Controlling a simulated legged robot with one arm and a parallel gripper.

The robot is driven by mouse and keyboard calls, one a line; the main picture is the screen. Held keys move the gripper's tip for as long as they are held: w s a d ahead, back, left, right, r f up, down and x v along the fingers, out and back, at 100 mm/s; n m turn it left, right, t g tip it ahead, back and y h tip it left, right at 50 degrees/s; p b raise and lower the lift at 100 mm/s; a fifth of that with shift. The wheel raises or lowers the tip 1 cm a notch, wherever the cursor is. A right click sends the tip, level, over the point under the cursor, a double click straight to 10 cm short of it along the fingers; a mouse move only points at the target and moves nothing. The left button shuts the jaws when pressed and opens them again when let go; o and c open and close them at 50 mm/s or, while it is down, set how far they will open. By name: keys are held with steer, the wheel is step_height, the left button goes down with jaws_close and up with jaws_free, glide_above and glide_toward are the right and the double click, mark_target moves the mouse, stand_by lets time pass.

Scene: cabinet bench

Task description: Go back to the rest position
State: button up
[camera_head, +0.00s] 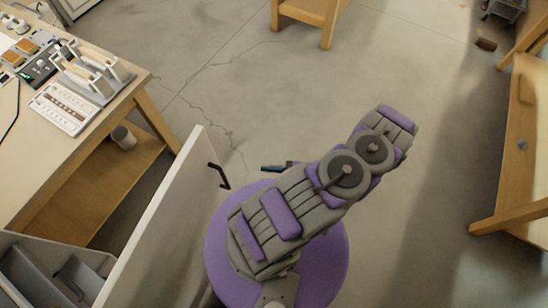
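My arm, grey and purple, reaches from the bottom middle up to the right over the floor. A small dark tip (274,168) sticks out to the left from beneath the arm. It looks like the end of my gripper, and the rest is hidden under the arm, so its opening does not show. A white cabinet door (165,225) stands open at the lower left. Its black handle (218,177) is to the left of the dark tip, with a gap between them. I see nothing held.
The open grey cabinet (50,240) is at the lower left. A wooden workbench (110,112) with devices stands at the left, a cup (123,136) on its lower shelf. Wooden furniture stands at the top (325,30) and right (520,180). The middle floor is clear.

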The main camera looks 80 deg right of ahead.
steer(key=shift+v, duration=0.85)
